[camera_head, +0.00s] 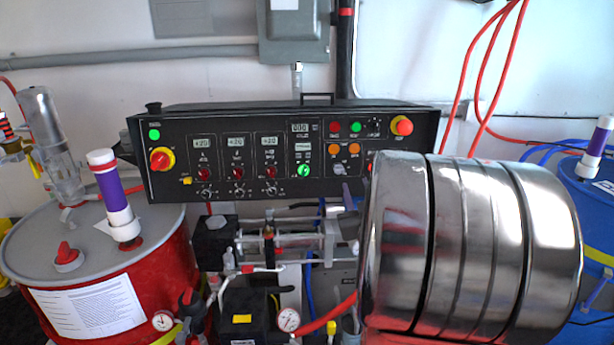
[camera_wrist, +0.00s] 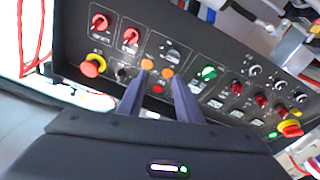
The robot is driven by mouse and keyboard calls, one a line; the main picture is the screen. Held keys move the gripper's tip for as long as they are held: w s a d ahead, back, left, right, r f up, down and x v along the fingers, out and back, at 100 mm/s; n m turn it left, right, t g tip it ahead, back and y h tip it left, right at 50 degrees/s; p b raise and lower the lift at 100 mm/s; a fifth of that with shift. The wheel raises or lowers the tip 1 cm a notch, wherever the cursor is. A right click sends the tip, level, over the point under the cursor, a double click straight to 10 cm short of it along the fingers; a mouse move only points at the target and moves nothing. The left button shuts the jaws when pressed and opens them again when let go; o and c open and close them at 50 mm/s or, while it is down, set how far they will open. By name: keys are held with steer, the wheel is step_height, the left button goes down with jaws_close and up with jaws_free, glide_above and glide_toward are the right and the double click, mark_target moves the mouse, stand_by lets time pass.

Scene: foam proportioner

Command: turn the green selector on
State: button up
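The green selector (camera_head: 303,170) is a round knob with a pale mark, low on the middle of the black control panel (camera_head: 222,150). In the wrist view the panel appears upside down, and the green selector (camera_wrist: 208,72) is just right of my right finger. Which way its handle points is too small to tell. My gripper (camera_wrist: 160,80) has two dark fingers with a gap between them, and it looks empty. Its fingers are in front of the orange buttons (camera_wrist: 167,72), to one side of the selector. In the head view my gripper is mostly hidden behind my metallic arm.
Three red knobs (camera_head: 238,172) are left of the selector. A dark selector (camera_wrist: 172,55) is between it and the red selectors (camera_wrist: 131,37). The emergency stop (camera_head: 402,125) is at the panel's right. A red drum (camera_head: 150,270) and a blue drum (camera_head: 597,200) flank the panel.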

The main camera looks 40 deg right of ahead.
mark_target(305, 174)
steer(key=w+a+n+t+y, duration=0.1)
steer(key=a+n+y, duration=0.2)
steer(key=n, duration=0.4)
steer(key=w+a+f+n+t+y, duration=0.1)
steer(key=w+a+n+y, duration=0.1)
steer(key=n, duration=0.5)
steer(key=shift+a+f+y, duration=0.15)
steer(key=shift+a+y, duration=0.55)
steer(key=shift+y, duration=0.1)
steer(key=x, duration=1.4)
steer(key=shift+a, duration=0.1)
steer(key=shift+s, duration=0.1)
steer(key=shift+c, duration=0.5)
